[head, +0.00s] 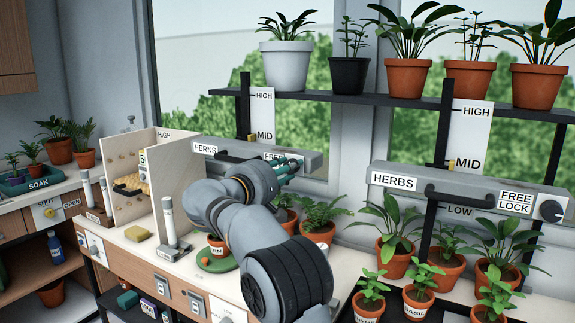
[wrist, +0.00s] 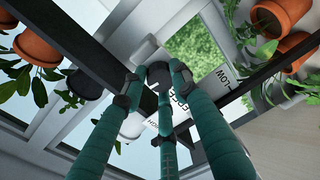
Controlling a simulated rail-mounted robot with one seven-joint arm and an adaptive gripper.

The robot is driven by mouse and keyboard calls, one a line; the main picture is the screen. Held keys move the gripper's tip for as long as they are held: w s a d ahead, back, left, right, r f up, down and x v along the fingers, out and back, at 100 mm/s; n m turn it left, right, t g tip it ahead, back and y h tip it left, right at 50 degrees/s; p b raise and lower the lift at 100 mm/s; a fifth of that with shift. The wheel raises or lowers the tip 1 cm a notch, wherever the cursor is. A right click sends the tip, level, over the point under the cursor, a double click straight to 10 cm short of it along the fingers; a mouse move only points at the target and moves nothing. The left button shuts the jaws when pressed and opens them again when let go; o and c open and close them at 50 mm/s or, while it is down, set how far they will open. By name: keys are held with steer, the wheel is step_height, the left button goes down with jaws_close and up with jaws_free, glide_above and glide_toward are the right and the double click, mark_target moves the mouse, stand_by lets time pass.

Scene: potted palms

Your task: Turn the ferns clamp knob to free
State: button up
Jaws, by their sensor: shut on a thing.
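The grey ferns bar (head: 225,143) carries a FERNS label at its left, a dark handle (head: 232,157) and a FREE label partly hidden by my gripper. My gripper (head: 290,165) is at the bar's right end, with teal fingers reaching to its front. In the wrist view the fingertips (wrist: 156,80) close around the dark round ferns clamp knob (wrist: 158,72), beside a white label seen upside down. The knob is hidden behind my fingers in the head view, and I cannot tell which setting it points to.
The herbs bar (head: 400,184), with its own knob (head: 550,210), is at the right. Potted plants stand on the shelf (head: 350,99) above and on the bench below. A wooden divider box (head: 180,180) and a yellow sponge (head: 138,234) are at the left.

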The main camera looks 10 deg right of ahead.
steer(key=shift+a+f+n+p, duration=0.1)
steer(key=shift+n+p, duration=0.25)
steer(key=shift+n, duration=0.65)
steer(key=o, duration=1.2)
steer(key=shift+c, duration=0.2)
steer(key=v, duration=1.2)
steer(key=shift+w, duration=0.2)
steer(key=x, duration=1.1)
steer(key=shift+w+d, duration=0.25)
steer(key=shift+d, duration=0.15)
